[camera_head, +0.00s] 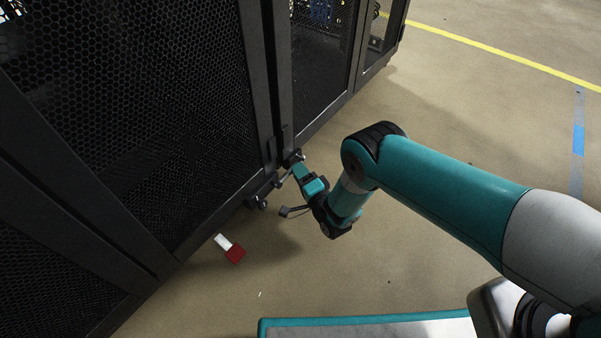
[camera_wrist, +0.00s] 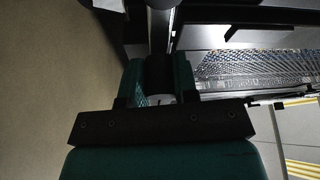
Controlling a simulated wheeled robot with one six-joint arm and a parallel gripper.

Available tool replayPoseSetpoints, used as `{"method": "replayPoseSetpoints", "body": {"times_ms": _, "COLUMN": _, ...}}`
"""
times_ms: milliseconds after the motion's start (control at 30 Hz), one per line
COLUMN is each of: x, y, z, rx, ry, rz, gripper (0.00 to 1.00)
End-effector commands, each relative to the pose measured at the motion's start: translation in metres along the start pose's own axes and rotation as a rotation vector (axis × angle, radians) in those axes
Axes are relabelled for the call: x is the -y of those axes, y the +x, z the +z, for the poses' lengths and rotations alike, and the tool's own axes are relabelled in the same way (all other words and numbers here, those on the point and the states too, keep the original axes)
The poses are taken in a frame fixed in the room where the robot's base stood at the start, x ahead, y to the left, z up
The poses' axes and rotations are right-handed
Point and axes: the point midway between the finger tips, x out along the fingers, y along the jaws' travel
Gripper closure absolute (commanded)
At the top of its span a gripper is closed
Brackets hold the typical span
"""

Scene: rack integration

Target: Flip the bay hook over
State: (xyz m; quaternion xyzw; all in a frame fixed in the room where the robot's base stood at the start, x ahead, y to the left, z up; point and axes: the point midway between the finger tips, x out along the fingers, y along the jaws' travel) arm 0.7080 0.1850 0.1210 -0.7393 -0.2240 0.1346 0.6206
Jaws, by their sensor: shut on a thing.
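My gripper (camera_head: 287,172) is at the foot of the black rack, at the corner where two mesh doors meet. In the wrist view, its teal fingers (camera_wrist: 158,80) are shut on a dark piece with a grey bar running up from it, which I take to be the bay hook (camera_wrist: 160,32). In the head view, the bay hook (camera_head: 293,157) shows only as a small dark shape against the rack's corner post. My fingers hide part of it, and I cannot tell which way up it is.
The black rack (camera_head: 262,80) with mesh doors fills the left and top. A small red and white object (camera_head: 235,254) lies on the floor beside the rack's base. A yellow line (camera_head: 500,55) and blue tape (camera_head: 578,140) mark the floor, which is clear to the right of the rack.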

Motion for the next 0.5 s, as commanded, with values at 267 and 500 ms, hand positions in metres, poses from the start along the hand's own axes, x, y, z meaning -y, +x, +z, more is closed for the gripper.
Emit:
{"method": "replayPoseSetpoints", "body": {"times_ms": 267, "x": 0.0015, "y": 0.0006, "z": -0.0018, "rx": -0.003, "ry": -0.004, "rz": -0.004, "gripper": 0.52}}
{"method": "replayPoseSetpoints", "body": {"times_ms": 500, "x": 0.0011, "y": 0.0006, "z": 0.0002, "rx": 0.000, "ry": -0.002, "rz": -0.002, "gripper": 0.47}}
